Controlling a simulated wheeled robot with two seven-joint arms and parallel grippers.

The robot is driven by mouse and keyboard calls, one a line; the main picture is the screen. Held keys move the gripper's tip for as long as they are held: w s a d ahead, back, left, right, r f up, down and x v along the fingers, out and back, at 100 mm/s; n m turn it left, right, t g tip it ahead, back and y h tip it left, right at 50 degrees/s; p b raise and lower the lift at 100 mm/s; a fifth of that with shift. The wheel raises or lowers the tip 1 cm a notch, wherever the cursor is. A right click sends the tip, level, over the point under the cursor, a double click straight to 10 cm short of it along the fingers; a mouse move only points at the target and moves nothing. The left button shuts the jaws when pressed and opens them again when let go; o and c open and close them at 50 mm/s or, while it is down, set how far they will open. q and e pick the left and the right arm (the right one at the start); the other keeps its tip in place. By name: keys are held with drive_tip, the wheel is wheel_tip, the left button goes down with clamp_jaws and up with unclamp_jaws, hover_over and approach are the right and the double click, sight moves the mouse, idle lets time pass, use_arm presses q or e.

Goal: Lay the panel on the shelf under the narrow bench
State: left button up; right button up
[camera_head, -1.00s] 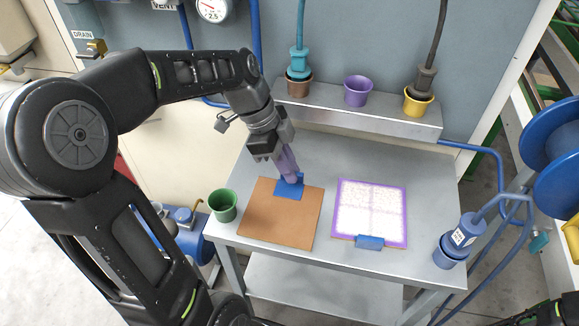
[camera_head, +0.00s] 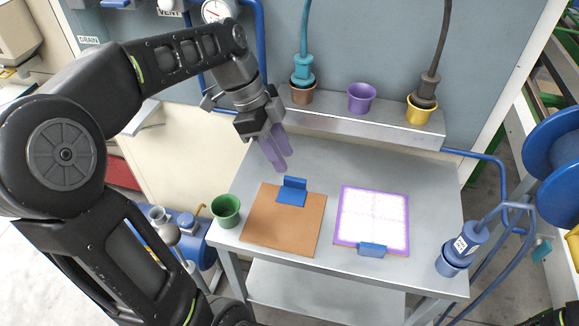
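A brown square panel (camera_head: 280,222) with a blue bracket-like handle (camera_head: 293,191) at its far edge lies flat on the left part of the narrow grey metal bench (camera_head: 328,160). A white panel (camera_head: 372,217) with a purple border and a blue handle (camera_head: 373,249) at its near edge lies flat to its right. The bench's lower shelf (camera_head: 320,284) shows below the front edge and looks empty where visible. My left gripper (camera_head: 279,164) is above the bench, up and left of the brown panel's handle. Its two purplish fingers are apart with nothing between them. My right gripper is out of view.
A green cup (camera_head: 226,210) stands at the bench's left front corner. A raised ledge (camera_head: 335,123) at the back holds brown, purple and yellow cups, two with corded brushes. A blue brush in a cup (camera_head: 455,255) is at the right front. A blue reel (camera_head: 555,160) is at right.

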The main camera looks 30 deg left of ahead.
use_arm(q)
drive_tip(key=v, duration=0.5)
drive_tip(key=shift+r+p, duration=0.3)
drive_tip(key=shift+p, duration=0.1)
drive_tip(key=shift+o, duration=0.3)
